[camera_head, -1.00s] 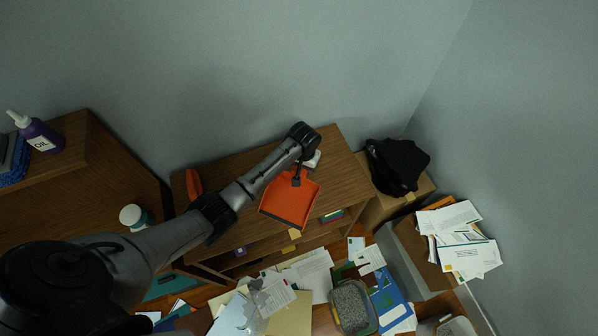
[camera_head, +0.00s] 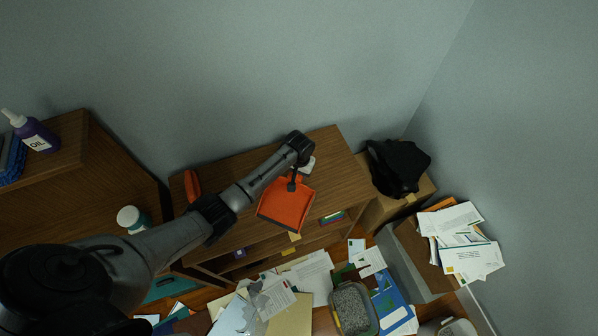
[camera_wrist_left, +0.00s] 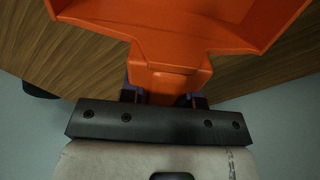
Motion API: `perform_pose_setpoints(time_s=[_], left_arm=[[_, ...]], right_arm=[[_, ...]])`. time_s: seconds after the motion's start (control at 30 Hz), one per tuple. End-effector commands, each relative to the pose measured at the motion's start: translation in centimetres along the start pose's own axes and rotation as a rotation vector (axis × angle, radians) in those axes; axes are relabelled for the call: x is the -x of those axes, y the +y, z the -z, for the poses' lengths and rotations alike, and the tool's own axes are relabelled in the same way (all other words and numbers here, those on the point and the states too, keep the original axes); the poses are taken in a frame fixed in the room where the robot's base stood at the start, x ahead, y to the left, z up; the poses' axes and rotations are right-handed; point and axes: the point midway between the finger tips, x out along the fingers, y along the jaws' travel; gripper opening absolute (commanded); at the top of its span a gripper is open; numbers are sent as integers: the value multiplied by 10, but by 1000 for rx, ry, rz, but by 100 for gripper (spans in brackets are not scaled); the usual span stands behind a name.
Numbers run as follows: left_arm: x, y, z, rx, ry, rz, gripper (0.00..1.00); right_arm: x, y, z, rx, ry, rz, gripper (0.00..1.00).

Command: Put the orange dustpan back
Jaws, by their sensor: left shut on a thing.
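The orange dustpan (camera_head: 287,206) is in my left gripper (camera_head: 295,178), over the front part of the wooden shelf unit's top (camera_head: 340,170). In the left wrist view the dustpan (camera_wrist_left: 190,45) fills the upper middle, its handle running down between the fingers. The left gripper (camera_wrist_left: 165,98) is shut on that handle. I cannot tell whether the pan touches the wood. My right gripper is not in view.
A red-orange object (camera_head: 192,185) stands at the unit's left end. A black bag (camera_head: 398,167) sits on a box at right. Papers (camera_head: 315,275) cover the floor in front. A bin (camera_head: 415,260) overflows with envelopes.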

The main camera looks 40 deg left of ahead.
Motion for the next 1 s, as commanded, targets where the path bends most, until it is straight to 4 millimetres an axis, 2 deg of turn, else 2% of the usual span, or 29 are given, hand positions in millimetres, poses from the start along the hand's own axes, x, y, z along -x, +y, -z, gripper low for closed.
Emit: perform_pose_setpoints(time_s=[0.1,0.13,0.37,0.7,0.87,1.0], left_arm=[[-3,0,0,0,0,0,0],[-3,0,0,0,0,0,31],[-3,0,0,0,0,0,53],[2,0,0,0,1,0,55],[25,0,0,0,2,0,55],[52,0,0,-1,2,-1,55]], right_arm=[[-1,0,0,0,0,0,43],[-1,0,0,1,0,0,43],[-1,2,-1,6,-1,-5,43],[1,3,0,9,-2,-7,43],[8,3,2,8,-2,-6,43],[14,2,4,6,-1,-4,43]])
